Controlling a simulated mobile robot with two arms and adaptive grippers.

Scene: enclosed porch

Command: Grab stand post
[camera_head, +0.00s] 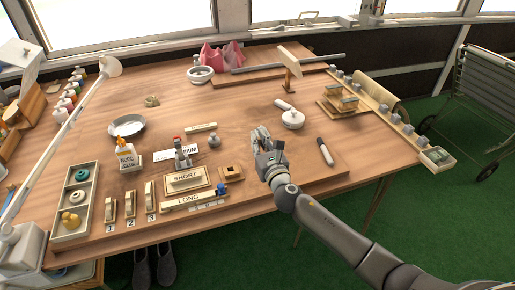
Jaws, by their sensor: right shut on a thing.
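My right gripper (260,137) is above the raised wooden work board, its arm coming in from the lower right. Its fingers are shut on a slim thing, which I take to be the stand post. The fingers hide most of it, so its shape and tilt are unclear. A small square wooden base with a dark centre (231,172) lies on the board to the left of the gripper. My left gripper is not in view.
Near the gripper are a round white-lidded item (293,118) and a dark marker (324,151). SHORT (186,181) and LONG (188,200) holders stand left. A glue bottle (126,156), metal dish (128,126) and lamp (109,67) are further left. The table's middle back is fairly clear.

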